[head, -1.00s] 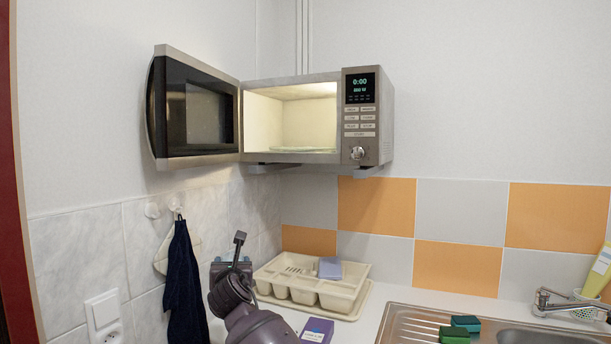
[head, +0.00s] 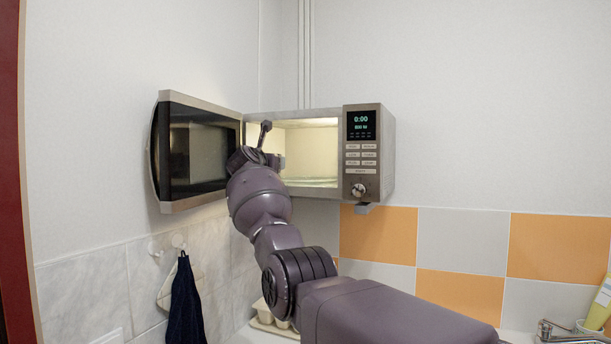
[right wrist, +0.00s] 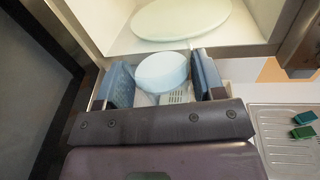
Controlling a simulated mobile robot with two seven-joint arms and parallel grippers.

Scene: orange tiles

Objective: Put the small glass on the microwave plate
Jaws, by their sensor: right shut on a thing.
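The small glass (right wrist: 162,72) shows in the right wrist view as a pale blue round shape between the two blue fingers of my right gripper (right wrist: 163,78), which is shut on it. The glass is hidden in the head view. The microwave plate (right wrist: 180,18) is a pale disc inside the open microwave, ahead of the glass and apart from it in the picture. Its edge shows low in the lit cavity in the head view (head: 312,183). My right gripper (head: 262,150) is at the left part of the microwave opening, near the door. My left gripper is not in view.
The microwave (head: 372,188) is on the wall with its door (head: 196,155) swung open to the left, close beside my gripper. A dish rack (head: 266,312) is below, partly behind my arm. A dark towel (head: 184,305) hangs at lower left.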

